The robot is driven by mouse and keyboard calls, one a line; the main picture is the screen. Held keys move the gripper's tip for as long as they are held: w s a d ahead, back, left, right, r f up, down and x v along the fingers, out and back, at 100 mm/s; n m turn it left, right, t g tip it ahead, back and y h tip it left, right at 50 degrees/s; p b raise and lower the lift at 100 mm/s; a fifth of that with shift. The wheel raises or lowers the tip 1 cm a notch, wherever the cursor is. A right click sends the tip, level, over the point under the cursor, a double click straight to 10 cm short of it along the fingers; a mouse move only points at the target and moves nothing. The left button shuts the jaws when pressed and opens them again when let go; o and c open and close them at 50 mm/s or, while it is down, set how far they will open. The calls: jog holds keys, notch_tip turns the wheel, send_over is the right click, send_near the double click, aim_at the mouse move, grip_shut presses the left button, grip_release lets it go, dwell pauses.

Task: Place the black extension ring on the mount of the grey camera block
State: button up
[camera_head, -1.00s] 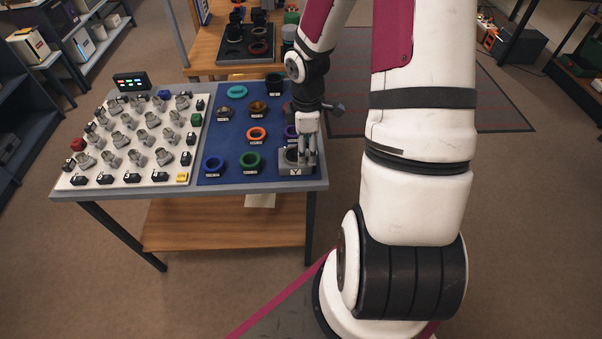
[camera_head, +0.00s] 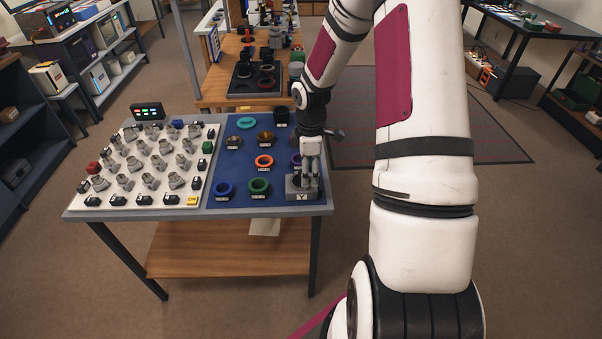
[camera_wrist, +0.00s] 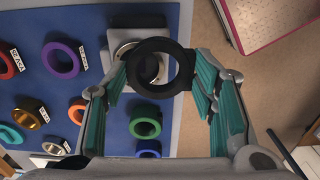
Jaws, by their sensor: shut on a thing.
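The black extension ring (camera_wrist: 184,82) is between the two fingertips of my gripper (camera_wrist: 160,72) in the wrist view, and the gripper is shut on it. The grey camera block (camera_wrist: 114,38) lies beneath the ring, and part of its silver mount (camera_wrist: 124,50) shows at the ring's left edge and through its hole. The ring looks slightly off centre from the mount; I cannot tell whether they touch. In the head view my gripper (camera_head: 309,178) is pointed down over the grey block (camera_head: 302,196) at the table's front right corner. The ring is hard to make out there.
On the blue mat (camera_head: 232,170) stand a blue ring (camera_head: 224,189), a green ring (camera_head: 259,186), an orange ring (camera_head: 264,161) and others. A white board (camera_head: 127,187) with several metal parts fills the left side. The table's right edge is close to the block.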

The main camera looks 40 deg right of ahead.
jog(key=w, duration=0.3)
jog(key=shift+w+f, duration=0.1)
jog(key=shift+f, duration=0.05)
jog(key=shift+w+a+f, duration=0.1)
jog(key=shift+f, duration=1.65)
jog(key=shift+f, duration=0.2)
jog(key=o, duration=1.2)
jog(key=shift+c, duration=0.2)
jog(key=shift+r, duration=0.1)
